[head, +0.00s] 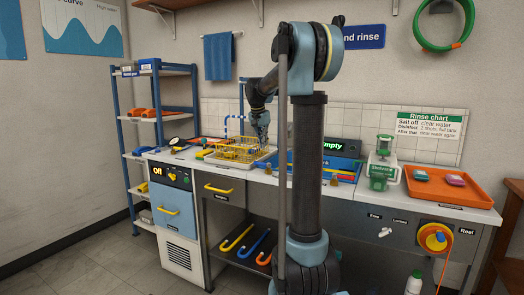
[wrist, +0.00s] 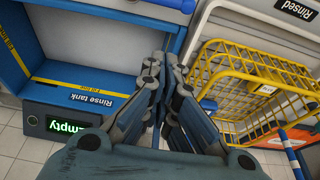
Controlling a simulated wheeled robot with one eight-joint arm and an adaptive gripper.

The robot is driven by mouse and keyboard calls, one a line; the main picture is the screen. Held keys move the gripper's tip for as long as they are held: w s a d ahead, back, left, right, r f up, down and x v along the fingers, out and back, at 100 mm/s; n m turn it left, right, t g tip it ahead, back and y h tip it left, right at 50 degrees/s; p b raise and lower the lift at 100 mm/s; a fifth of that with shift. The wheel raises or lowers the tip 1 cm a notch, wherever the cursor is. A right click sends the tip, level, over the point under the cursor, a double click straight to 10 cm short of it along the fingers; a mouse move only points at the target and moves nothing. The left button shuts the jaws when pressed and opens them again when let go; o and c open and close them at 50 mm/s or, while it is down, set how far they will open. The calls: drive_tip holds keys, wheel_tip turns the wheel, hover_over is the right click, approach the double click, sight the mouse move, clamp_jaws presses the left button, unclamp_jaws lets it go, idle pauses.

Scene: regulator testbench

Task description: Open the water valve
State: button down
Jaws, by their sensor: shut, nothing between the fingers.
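I cannot clearly make out a water valve in either view. Blue pipework (head: 228,124) runs along the tiled wall behind the counter, partly behind my arm. My gripper (head: 263,140) points down over the counter, by the right end of a yellow wire basket. In the wrist view my gripper (wrist: 165,88) is shut, with nothing between its fingers. The blue rinse tank (head: 347,161) is to the right of it in the head view; the tank (wrist: 75,72) lies left of the fingers in the wrist view. The tank's display (head: 332,146) reads "Empty".
The yellow basket (wrist: 230,62) stands close to the fingers on a pale tray marked "Rinsed". A green and white dispenser (head: 382,165) and an orange tray (head: 448,194) stand further right. A blue shelf rack (head: 131,165) is at left. Open floor shows at front left.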

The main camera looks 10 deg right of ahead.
sight(261, 164)
drive_tip(key=shift+s+a+f, duration=0.1)
drive_tip(key=shift+s+f, duration=0.05)
drive_tip(key=shift+f, duration=1.1)
drive_tip(key=shift+s+a+f, duration=0.15)
drive_tip(key=shift+s+f, duration=0.05)
drive_tip(key=shift+f, duration=1.1)
drive_tip(key=shift+s+a+f, duration=0.1)
drive_tip(key=shift+s+f, duration=0.05)
drive_tip(key=shift+f, duration=1.1)
drive_tip(key=shift+a, duration=0.25)
drive_tip(key=shift+d+n, duration=0.15)
drive_tip(key=shift+n, duration=0.15)
